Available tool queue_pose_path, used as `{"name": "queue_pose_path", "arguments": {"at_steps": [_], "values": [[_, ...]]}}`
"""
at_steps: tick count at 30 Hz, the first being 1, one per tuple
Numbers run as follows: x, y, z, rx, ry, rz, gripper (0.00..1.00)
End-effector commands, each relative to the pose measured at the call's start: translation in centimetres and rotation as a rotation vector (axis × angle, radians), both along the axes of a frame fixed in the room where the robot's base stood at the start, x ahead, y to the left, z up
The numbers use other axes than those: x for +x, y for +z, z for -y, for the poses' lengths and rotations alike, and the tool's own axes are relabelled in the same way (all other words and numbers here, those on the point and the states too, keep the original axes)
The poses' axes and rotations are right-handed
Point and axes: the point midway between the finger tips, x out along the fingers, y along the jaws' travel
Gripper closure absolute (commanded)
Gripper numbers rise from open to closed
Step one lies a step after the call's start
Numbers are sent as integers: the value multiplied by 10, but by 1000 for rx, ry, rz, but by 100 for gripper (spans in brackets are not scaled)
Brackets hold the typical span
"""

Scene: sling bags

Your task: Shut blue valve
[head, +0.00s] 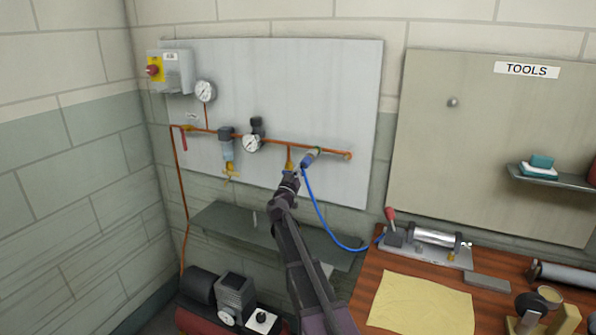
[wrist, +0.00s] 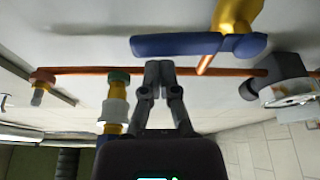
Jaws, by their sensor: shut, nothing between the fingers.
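The blue valve handle (wrist: 195,45) shows large in the wrist view, just beyond my fingertips. It lies nearly parallel to the copper pipe and crosswise to its short branch. The brass valve body (wrist: 232,18) is at the handle's right end; in the head view it hangs below the pipe (head: 289,155). My gripper (wrist: 160,68) is shut and empty, its fingertips close to the left part of the handle. I cannot tell whether they touch it. In the head view my gripper (head: 289,180) is just under the valve and mostly hides the handle.
A blue hose (head: 318,208) hangs from a coupling just right of my gripper. A gauge (head: 251,143) and filter (head: 227,147) are to the left. A red handle (head: 184,140) is further left. A grey shelf (head: 225,222) runs below; a wooden bench (head: 370,285) stands right.

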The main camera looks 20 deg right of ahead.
Motion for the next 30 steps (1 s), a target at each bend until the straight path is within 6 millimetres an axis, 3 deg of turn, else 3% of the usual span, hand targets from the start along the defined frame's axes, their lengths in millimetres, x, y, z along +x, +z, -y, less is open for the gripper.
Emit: {"name": "queue_pose_path", "arguments": {"at_steps": [16, 30], "values": [[0, -5, 0, 0, 0, 0, 100], [-2, -22, 3, 2, -1, -1, 100]]}}
